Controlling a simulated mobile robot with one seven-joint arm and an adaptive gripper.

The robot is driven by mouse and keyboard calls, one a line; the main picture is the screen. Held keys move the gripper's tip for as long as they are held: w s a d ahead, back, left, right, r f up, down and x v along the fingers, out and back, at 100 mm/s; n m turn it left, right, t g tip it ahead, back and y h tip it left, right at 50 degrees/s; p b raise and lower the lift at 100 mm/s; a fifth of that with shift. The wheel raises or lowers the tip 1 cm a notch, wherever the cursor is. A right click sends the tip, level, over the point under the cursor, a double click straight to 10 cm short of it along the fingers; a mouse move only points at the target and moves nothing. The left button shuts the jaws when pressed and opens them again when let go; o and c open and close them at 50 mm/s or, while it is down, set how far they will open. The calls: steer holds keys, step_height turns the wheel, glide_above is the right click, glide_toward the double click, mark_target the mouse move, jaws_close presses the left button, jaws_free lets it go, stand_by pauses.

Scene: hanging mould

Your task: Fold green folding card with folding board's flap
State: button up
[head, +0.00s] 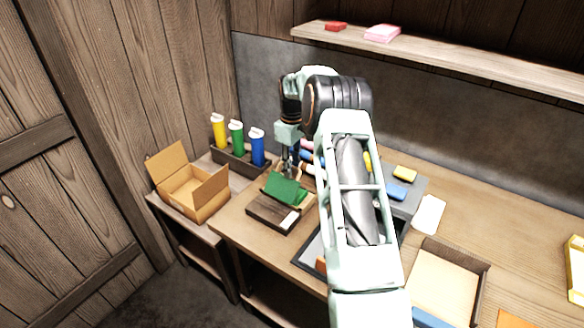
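The green folding card (284,188) lies on the wooden folding board (266,212), left of the middle in the head view. Part of the card appears tilted up, with a lighter wooden part that looks like the board's flap (308,204) along its right side. My gripper (291,172) points down at the card's far edge, by the flap. Its fingers are small and dark here, so I cannot tell whether they are open, shut or touching the flap. My forearm hides the area right of the board.
An open cardboard box (196,194) stands left of the board. A rack (238,158) with yellow, green and blue bottles stands behind. A grey block (412,199) with coloured pieces and a shallow tray (441,283) are to the right. A shelf (450,57) runs above the bench.

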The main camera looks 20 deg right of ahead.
step_height(320, 180, up, 12)
steer(key=shift+f, duration=0.2)
steer(key=shift+d, duration=0.1)
stand_by(0.9)
